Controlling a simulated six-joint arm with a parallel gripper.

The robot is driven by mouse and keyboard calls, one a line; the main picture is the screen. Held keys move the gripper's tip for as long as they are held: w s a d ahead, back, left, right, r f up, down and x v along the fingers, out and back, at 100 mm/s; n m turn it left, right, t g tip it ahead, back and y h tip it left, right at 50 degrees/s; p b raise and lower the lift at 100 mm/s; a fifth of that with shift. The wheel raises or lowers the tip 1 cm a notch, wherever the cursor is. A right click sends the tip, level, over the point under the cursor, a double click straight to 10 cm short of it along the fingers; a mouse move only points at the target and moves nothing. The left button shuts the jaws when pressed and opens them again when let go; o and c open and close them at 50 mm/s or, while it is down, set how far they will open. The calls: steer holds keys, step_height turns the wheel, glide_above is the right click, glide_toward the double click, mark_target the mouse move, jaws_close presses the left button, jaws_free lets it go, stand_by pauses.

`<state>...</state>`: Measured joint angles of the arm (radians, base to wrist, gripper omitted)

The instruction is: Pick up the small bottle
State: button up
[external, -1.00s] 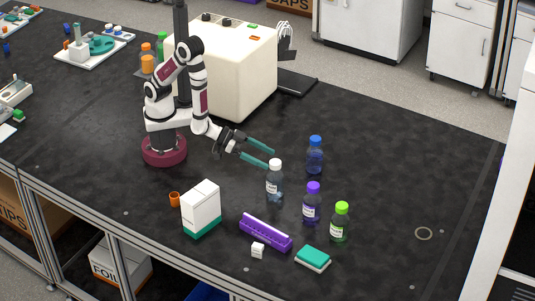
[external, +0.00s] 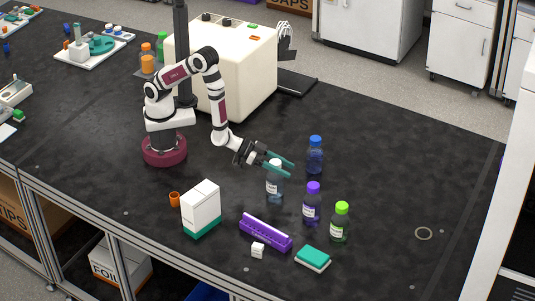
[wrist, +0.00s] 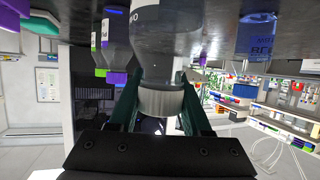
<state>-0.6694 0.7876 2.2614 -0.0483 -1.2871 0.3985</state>
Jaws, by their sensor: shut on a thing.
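The small bottle with a white cap and clear body (external: 274,188) stands upright on the black bench, right of my base. My gripper (external: 290,170) reaches over from the left, with its two teal fingers on either side of the bottle's top. The wrist view is upside down: the bottle's body (wrist: 165,38) hangs from the top, and its white cap (wrist: 163,104) sits between the fingers. My gripper is shut on the bottle around its neck and cap. The fingers hide part of the bottle's top in the external view.
A blue-capped bottle (external: 315,157) stands close behind and to the right. A purple-capped bottle (external: 311,207) and a green-capped bottle (external: 340,224) stand in front right. A white box (external: 201,207), purple rack (external: 265,232) and teal-topped block (external: 313,258) lie nearer the front edge.

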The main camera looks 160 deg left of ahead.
jaws_close()
stand_by(0.9)
